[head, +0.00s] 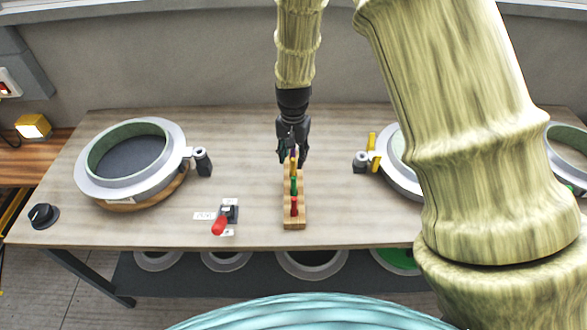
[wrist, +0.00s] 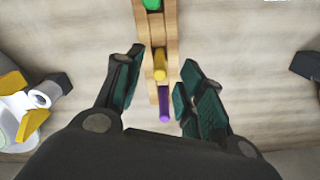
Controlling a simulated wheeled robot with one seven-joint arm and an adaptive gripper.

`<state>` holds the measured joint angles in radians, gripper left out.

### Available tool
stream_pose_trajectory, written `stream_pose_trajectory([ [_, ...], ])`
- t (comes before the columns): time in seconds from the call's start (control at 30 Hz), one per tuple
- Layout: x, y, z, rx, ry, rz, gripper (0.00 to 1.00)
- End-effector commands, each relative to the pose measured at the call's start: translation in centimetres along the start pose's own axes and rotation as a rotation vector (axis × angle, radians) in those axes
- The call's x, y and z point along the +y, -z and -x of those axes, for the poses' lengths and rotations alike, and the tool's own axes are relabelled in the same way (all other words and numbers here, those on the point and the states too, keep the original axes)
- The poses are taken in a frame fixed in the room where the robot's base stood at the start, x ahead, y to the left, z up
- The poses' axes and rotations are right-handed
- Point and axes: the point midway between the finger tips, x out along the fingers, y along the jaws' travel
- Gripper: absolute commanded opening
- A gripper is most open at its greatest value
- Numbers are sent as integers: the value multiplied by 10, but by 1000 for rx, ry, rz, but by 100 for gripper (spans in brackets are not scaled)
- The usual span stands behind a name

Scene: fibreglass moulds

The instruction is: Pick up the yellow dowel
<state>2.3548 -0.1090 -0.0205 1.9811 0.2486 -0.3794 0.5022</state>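The yellow dowel (head: 293,166) stands in a wooden rack (head: 294,223) on the table. It also shows in the wrist view (wrist: 160,66), between my fingertips and apart from both. My gripper (head: 293,154) is open over the back end of the rack. In the wrist view my gripper (wrist: 160,74) has one finger on each side of the rack, with nothing held. The purple dowel (wrist: 164,106) is beside the yellow one, also between the fingers. I cannot tell the exact height of the fingertips against the yellow dowel.
A green dowel (head: 294,186) and a red dowel (head: 295,206) stand in the same rack, nearer the front. A red-handled switch (head: 219,226) is left of the rack. Round moulds stand at the left (head: 88,181) and right (head: 397,178).

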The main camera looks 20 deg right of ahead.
Motion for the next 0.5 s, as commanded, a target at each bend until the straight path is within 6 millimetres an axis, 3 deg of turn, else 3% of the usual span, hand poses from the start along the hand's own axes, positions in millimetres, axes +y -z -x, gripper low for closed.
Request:
stream_pose_trajectory([
  [0.23, 3, -2, -12, -3, -2, -2, 39],
  [0.5, 4, -2, -42, -5, -3, -2, 39],
])
